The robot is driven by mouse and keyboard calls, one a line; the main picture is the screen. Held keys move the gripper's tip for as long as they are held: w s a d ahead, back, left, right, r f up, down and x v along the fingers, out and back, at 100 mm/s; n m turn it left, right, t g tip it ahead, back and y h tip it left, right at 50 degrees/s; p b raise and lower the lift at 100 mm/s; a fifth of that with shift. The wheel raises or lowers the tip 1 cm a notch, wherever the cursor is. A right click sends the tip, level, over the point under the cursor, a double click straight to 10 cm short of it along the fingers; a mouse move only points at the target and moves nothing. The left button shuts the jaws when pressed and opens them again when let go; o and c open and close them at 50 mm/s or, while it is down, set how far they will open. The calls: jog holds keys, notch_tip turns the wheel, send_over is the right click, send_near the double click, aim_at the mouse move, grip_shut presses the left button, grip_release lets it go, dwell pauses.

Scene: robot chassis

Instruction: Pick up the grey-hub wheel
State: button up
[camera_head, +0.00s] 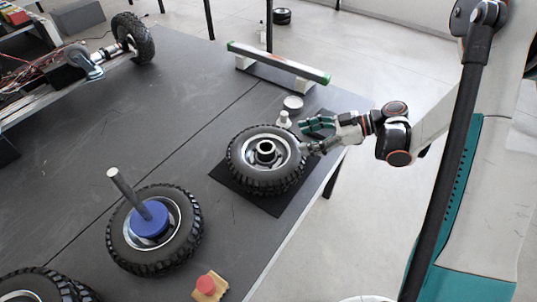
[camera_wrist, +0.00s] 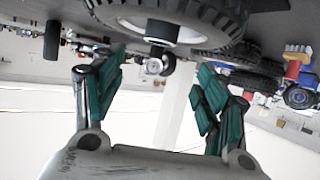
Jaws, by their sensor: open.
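The grey-hub wheel (camera_head: 238,154) lies flat on a black mat (camera_head: 276,206) near the table's right edge. It has a black knobby tyre and a silver-grey rim with a dark ring at its centre. My gripper (camera_head: 309,137) is beside the wheel's right side, with its green-padded fingers spread apart and empty. In the wrist view the open fingers (camera_wrist: 162,65) point toward a large wheel (camera_wrist: 222,24) at the top, partly cut off by the frame. Whether the lower finger touches the tyre, I cannot tell.
A small white part (camera_head: 284,120) and a round silver piece (camera_head: 293,103) stand behind the grey-hub wheel. A red button (camera_head: 206,284) is in front.

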aim_at(266, 148)
jog(key=b+x, duration=0.2)
jog(key=x, duration=0.6)
jog(key=shift+a+f, duration=0.15)
jog(key=shift+a, duration=0.1)
jog(key=b+x, duration=0.1)
jog(key=x, duration=0.1)
jog(key=b+x, duration=0.2)
jog(key=x, duration=0.1)
jog(key=shift+w+f, duration=0.1)
jog(key=shift+f, duration=0.2)
jog(key=shift+r, duration=0.15)
grip_shut()
